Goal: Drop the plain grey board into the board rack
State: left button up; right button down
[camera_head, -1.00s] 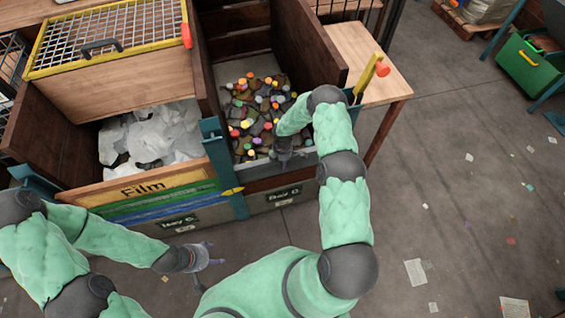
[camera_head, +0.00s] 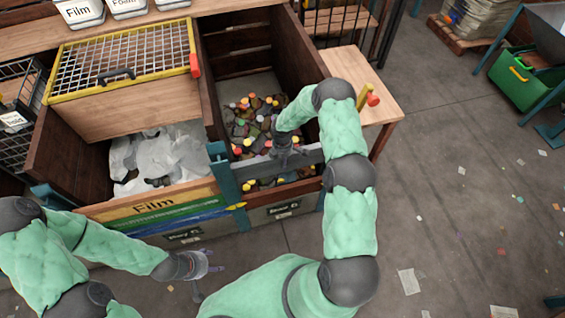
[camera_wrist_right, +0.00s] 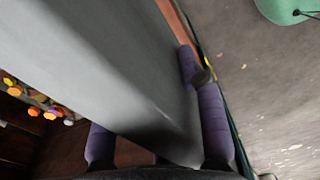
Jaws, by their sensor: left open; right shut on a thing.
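The plain grey board (camera_head: 304,158) is a long flat strip held across the front part of the right-hand bin, above its lower front panel. My right gripper (camera_head: 284,157) is shut on it near its middle. In the right wrist view the grey board (camera_wrist_right: 95,75) fills the middle, between the purple fingers of my right gripper (camera_wrist_right: 160,145). My left gripper (camera_head: 205,264) is open and empty, in front of the left bin and apart from it. I cannot make out a board rack in these views.
The right bin holds loose dark pieces with coloured caps (camera_head: 255,122). The left bin holds white film (camera_head: 160,158) behind a "Film" panel (camera_head: 155,205). A teal post (camera_head: 224,172) stands between them. A wooden table (camera_head: 365,85) stands right. The floor at right is mostly open.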

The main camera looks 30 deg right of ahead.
notch_tip(320, 180, up, 29)
jog(key=p, duration=1.6)
jog(key=shift+f+p, duration=0.2)
jog(key=shift+p, duration=0.15)
